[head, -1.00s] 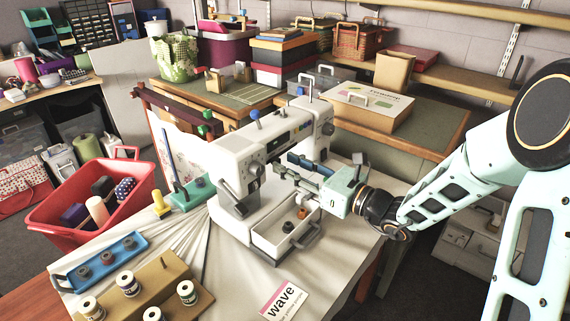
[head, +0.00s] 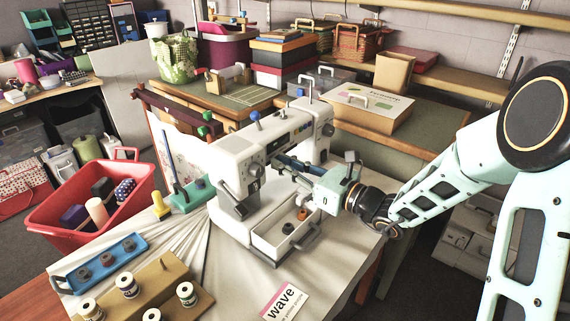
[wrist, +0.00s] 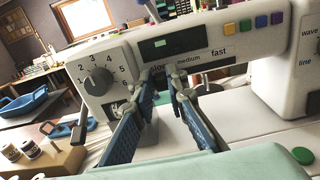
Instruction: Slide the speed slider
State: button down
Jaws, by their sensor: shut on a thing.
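The white sewing machine (head: 262,140) stands on the cloth-covered table.
A numbered dial (wrist: 99,80) is left of the fingers, and coloured buttons (wrist: 262,21) are to the right. The open drawer (head: 284,246) holds small dark and brown pieces. A spool stand (head: 160,287), blue tray (head: 105,262) and red basket (head: 90,225) are at the left.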

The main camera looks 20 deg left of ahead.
aim_at(282, 151)
jog(key=shift+w+d+p, duration=0.1)
jog(key=shift+w+d, duration=0.15)
jog(key=shift+w, duration=0.4)
jog(key=shift+w+d+p, duration=0.1)
jog(key=shift+w+d, duration=0.2)
jog(key=shift+w, duration=0.3)
jog(key=shift+w+d+p, duration=0.1)
jog(key=shift+w+d, duration=0.15)
jog(key=shift+w, duration=0.4)
jog(key=c, duration=1.9)
grip_release()
jog(key=shift+c, duration=0.2)
jog(key=v, duration=1.2)
jog(key=shift+f, duration=0.1)
